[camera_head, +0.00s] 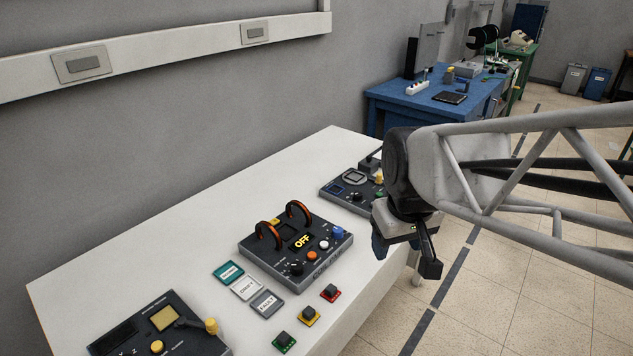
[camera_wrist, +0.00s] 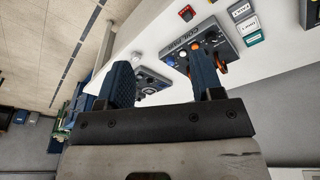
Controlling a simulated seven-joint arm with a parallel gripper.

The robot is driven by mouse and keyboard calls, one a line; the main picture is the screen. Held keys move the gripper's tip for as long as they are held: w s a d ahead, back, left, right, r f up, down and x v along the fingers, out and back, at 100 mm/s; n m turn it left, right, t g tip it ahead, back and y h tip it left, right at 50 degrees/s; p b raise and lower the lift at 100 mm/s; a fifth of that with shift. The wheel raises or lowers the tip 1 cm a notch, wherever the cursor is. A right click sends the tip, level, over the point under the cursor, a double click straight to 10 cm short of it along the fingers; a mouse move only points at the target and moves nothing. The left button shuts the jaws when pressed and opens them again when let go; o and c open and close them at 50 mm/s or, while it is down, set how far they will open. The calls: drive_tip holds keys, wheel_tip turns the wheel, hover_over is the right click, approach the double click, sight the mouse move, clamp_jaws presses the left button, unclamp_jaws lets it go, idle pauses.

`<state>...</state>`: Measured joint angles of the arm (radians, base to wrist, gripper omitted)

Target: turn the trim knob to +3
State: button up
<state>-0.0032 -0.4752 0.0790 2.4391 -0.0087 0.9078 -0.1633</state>
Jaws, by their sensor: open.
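The dark middle console (camera_head: 285,248) stands on the white table with two orange-and-black arched handles and a lit display reading OFF. Along its front are a black knob (camera_head: 296,268), an orange button, a white one and a blue knob (camera_head: 337,232). I cannot read which control is the trim knob, nor any setting. My gripper (camera_head: 405,256) is open and empty, in the air to the right of the middle console and apart from it. In the wrist view, my gripper's two blue fingers (camera_wrist: 163,82) are spread, and the right one hides part of the console (camera_wrist: 214,45).
Another dark panel (camera_head: 338,196) stands behind, partly hidden by my arm. A left panel (camera_head: 127,334) has a yellow-tipped lever. Teal, white and grey labelled tiles and small green, yellow and red blocks lie on the table (camera_head: 170,250). A blue bench (camera_head: 388,99) stands beyond.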

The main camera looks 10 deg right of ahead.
drive_tip(key=w+a+f+n+g, duration=0.1)
drive_tip(key=w+f+n, duration=0.2)
drive_tip(key=w, duration=0.6)
drive_tip(key=w+a+f+n, duration=0.1)
drive_tip(key=w+f+n, duration=0.15)
drive_tip(key=w, duration=0.65)
drive_tip(key=n+g, duration=0.1)
drive_tip(key=n, duration=0.3)
hover_over(338, 229)
drive_tip(key=f, duration=1.3)
drive_tip(key=shift+s, duration=0.3)
drive_tip(key=shift+w+f+n, duration=0.25)
drive_tip(key=shift+w+f, duration=0.05)
drive_tip(key=shift+f, duration=0.1)
drive_tip(key=shift+f, duration=3.9)
drive_tip(key=c, duration=0.9)
